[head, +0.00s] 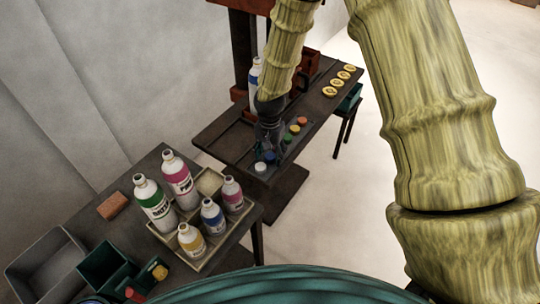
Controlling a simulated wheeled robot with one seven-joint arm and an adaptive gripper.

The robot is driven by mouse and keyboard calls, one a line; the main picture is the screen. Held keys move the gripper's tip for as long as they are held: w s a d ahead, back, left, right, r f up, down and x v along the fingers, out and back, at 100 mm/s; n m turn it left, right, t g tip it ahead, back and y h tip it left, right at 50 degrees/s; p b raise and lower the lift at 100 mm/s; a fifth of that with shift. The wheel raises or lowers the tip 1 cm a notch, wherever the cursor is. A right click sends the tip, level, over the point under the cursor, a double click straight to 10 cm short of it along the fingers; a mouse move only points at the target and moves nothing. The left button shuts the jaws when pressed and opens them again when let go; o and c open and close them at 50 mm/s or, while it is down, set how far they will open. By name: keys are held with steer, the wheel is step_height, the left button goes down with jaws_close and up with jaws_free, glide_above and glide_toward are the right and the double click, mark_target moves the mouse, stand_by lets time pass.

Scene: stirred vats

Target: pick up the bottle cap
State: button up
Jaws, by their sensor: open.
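Several round, coloured bottle caps lie in a row on the dark far table (222,134): a white cap (260,168), a blue cap (270,157), a green cap (286,139), a yellow-orange cap (295,129) and a red cap (303,121). The frame does not show which one the task means. My gripper (267,149) points down over the row, close to the blue cap. It is open, and I see nothing held in it. Its dark fingers are small here, and their exact height above the caps cannot be told.
Several gold discs (337,83) lie farther back on that table, and a white bottle (254,78) stands behind my arm. On the near table, a tray (207,258) holds several labelled bottles. A brown block (112,206), grey bin (45,262) and green bin (104,264) are left.

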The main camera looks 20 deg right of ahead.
steer(key=shift+f, duration=0.15)
steer(key=c, duration=0.7)
steer(key=shift+c, duration=0.3)
steer(key=shift+r, duration=0.2)
